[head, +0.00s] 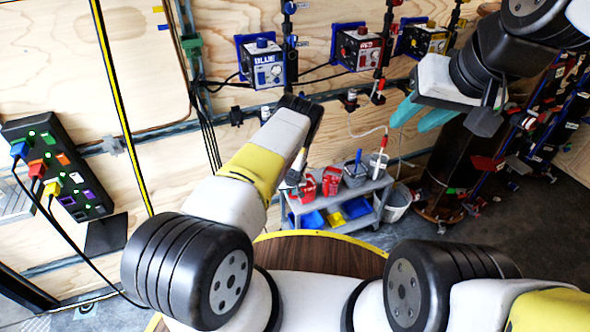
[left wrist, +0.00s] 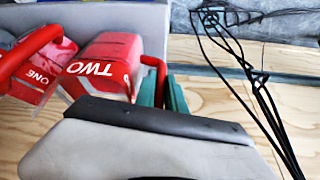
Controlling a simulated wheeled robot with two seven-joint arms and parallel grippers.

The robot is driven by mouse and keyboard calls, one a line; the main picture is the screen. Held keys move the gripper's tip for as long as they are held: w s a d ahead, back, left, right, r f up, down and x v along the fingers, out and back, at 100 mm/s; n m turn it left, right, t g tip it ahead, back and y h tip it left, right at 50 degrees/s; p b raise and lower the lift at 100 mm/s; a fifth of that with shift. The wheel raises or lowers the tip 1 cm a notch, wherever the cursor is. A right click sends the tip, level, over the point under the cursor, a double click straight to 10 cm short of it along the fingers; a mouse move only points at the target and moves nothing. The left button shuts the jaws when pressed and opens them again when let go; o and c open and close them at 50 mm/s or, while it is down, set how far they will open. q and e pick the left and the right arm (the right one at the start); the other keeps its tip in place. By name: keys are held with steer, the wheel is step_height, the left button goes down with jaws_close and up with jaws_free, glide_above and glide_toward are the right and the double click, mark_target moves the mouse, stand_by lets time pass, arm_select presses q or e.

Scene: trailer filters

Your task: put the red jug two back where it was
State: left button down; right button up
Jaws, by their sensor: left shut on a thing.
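The red jug two (left wrist: 105,68) shows its white word TWO in the left wrist view, beside red jug one (left wrist: 30,75). My left gripper (left wrist: 165,95) has its teal fingers shut on jug two's red handle. In the head view, my left gripper (head: 293,178) reaches down at the left end of the grey cart (head: 345,205), next to the nearer red jug (head: 307,188). Another red jug (head: 330,181) stands just right of it. I cannot tell whether jug two touches the cart top. My right gripper (head: 423,113) is empty, its teal fingers apart, right of the cart.
A grey container (head: 355,175) and a red-and-white bottle (head: 379,160) stand on the cart's top. Blue and yellow bins (head: 355,208) sit on its lower shelf. A grey bucket (head: 397,203) hangs at its right end. Blue, red and yellow boxes (head: 263,65) are on the plywood wall behind.

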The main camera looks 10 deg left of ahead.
arm_select(q)
steer(key=shift+f, duration=0.1)
steer(key=c, duration=1.4)
jaws_free()
steer(key=s+r+h, duration=0.1)
steer(key=s+r, duration=0.3)
steer(key=r, duration=1.2)
steer(key=s+r+h, duration=0.1)
steer(key=s+r, duration=0.3)
steer(key=r, duration=1.3)
steer(key=s+r+h, duration=0.1)
steer(key=s+r, duration=0.3)
steer(key=r, duration=1.2)
steer(key=s+r+m, duration=0.1)
steer(key=s+r, duration=0.4)
steer(key=s, duration=0.4)
steer(key=s+a+r+m+t, duration=0.1)
steer(key=s+r, duration=0.4)
steer(key=s, duration=0.4)
steer(key=s+a+r+m, duration=0.1)
steer(key=s+r+m, duration=0.1)
steer(key=s+r, duration=0.3)
steer(key=s, duration=0.4)
steer(key=shift+s+t+h, duration=0.2)
steer(key=shift+t+h, duration=0.1)
steer(key=shift+t, duration=0.1)
